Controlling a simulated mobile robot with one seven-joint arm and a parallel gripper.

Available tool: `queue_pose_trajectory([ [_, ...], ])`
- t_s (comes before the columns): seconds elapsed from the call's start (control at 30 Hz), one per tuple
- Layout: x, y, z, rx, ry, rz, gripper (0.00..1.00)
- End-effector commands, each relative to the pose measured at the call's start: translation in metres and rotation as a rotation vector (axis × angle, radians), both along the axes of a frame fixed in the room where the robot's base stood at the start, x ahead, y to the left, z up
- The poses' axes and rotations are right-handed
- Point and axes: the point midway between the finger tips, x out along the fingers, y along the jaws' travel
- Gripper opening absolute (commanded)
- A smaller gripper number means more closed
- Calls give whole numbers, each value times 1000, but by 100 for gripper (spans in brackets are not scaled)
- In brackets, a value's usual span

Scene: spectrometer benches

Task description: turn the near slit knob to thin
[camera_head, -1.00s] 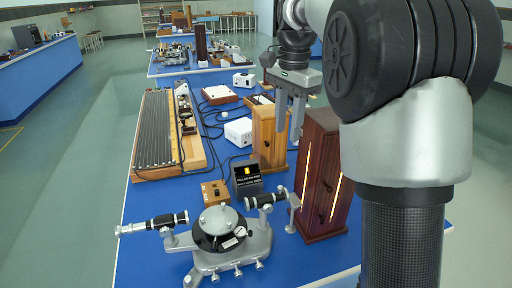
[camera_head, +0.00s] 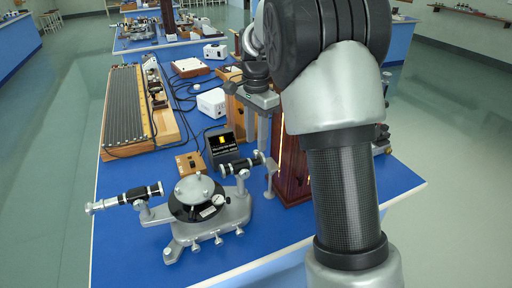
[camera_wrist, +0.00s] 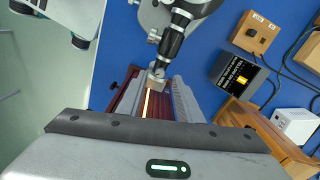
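The near spectrometer (camera_head: 205,212) is a grey and black instrument on the blue bench. Its right tube (camera_head: 242,165) ends in a small grey slit fitting (camera_head: 270,172) beside the dark red lamp housing; I cannot make out the knob clearly. In the wrist view the slit fitting (camera_wrist: 158,72) lies ahead of my fingers, in front of the housing's glowing slit (camera_wrist: 147,103).
A black display (camera_head: 222,145) with a yellow patch stands behind the spectrometer, next to a small wooden box (camera_head: 190,163). The dark red housing (camera_head: 290,180) and a lighter wooden one (camera_head: 236,112) stand close to my gripper. The bench's front left is clear.

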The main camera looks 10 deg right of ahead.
Motion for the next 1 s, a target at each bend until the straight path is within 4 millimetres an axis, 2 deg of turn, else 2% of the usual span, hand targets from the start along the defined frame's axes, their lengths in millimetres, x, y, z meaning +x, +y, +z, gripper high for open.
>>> queue_pose_trajectory([
  [0.1, 0, 0, -17, 0, 1, 0, 32],
  [0.2, 0, 0, -25, 0, 1, 0, 32],
  [0.57, 0, 0, -29, 0, -1, 1, 32],
  [0.7, 0, 0, -29, 0, -1, 1, 9],
  [0.77, 0, 0, -29, 0, -1, 1, 0],
  [1.0, 0, 0, -28, 0, -1, 10, 0],
])
